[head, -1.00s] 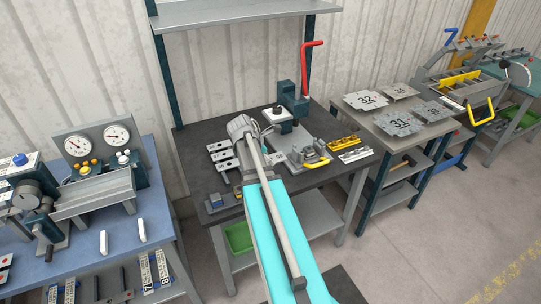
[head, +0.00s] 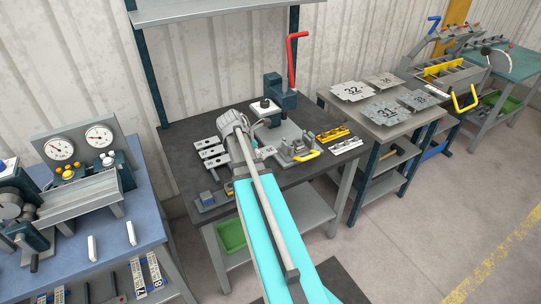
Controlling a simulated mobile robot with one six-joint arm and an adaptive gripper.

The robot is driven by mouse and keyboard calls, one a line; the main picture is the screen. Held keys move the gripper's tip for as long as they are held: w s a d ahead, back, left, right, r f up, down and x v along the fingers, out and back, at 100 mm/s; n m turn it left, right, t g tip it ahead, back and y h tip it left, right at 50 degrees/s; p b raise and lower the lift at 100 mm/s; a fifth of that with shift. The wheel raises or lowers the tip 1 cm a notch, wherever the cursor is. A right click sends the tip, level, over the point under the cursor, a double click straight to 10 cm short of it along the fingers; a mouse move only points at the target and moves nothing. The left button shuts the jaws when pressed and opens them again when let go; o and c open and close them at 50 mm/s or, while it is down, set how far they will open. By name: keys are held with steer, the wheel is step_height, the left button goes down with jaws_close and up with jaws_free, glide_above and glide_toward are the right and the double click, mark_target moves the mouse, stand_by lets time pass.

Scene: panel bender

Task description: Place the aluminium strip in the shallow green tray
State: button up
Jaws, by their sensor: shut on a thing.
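My arm reaches over the dark workbench (head: 300,177). My gripper (head: 254,151) is largely hidden behind my own arm and wrist. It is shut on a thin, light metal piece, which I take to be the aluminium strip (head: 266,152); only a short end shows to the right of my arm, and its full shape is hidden. A green tray (head: 231,235) sits on the shelf below the benchtop, left of my arm and partly covered by it. I cannot tell its depth or what it holds. Another green container (head: 501,104) is under the far-right bench.
A press with a red lever (head: 292,60) and a clamp fixture with a yellow handle (head: 303,153) stand right of my wrist. A blue bench (head: 110,215) with gauges is at the left. Floor at the right is clear.

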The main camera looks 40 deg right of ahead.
mark_target(265, 154)
steer(key=d+f+b, duration=0.1)
steer(key=s+d+f+b, duration=0.1)
steer(key=f, duration=0.1)
steer(key=d+f+b, duration=0.1)
steer(key=shift+s+d+f+b, duration=0.2)
steer(key=shift+s+d+b, duration=0.1)
steer(key=shift+s+d, duration=0.05)
steer(key=w+d+f+b, duration=0.1)
steer(key=w+f+b, duration=0.1)
steer(key=w, duration=0.2)
steer(key=w+d+f+b, duration=0.1)
steer(key=w+f+b, duration=0.2)
steer(key=w, duration=0.1)
steer(key=w+d+f+b, duration=0.1)
steer(key=w+f+b, duration=0.2)
steer(key=w, duration=0.1)
steer(key=shift+d+f, duration=0.1)
steer(key=shift+d, duration=0.2)
steer(key=shift+w+d+f+b, duration=0.1)
steer(key=shift+w+f+b, duration=0.25)
steer(key=shift+b, duration=0.1)
steer(key=shift+f, duration=0.1)
